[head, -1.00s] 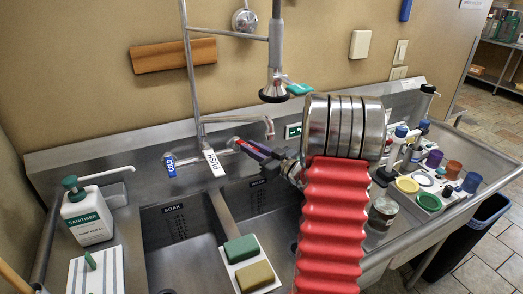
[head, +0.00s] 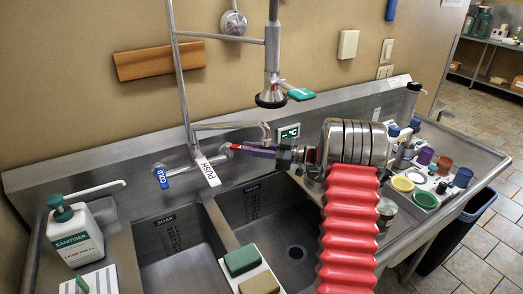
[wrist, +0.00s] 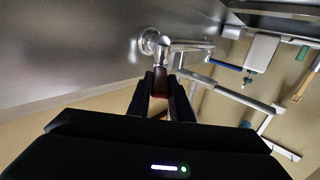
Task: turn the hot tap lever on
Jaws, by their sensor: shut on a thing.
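The hot tap lever (head: 246,150) is a red handle at the wall tap, right of the white PUSH tag in the head view. My gripper (head: 266,153) reaches it from the right. In the wrist view the dark fingers of my gripper (wrist: 165,88) are shut on the reddish lever (wrist: 160,80), just below the silver tap body (wrist: 158,45). The blue cold lever (head: 160,175) stands to the left, and it also shows in the wrist view (wrist: 225,66). The lever's exact angle is hard to tell, as the fingers cover part of it.
The spout (head: 235,125) swings out above the levers. A PUSH tag (head: 208,170) hangs close beside the hot lever. The spray head (head: 271,96) hangs above. Sink basins (head: 180,245) lie below. A sanitiser bottle (head: 74,235) stands left; cups and bottles crowd the right counter.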

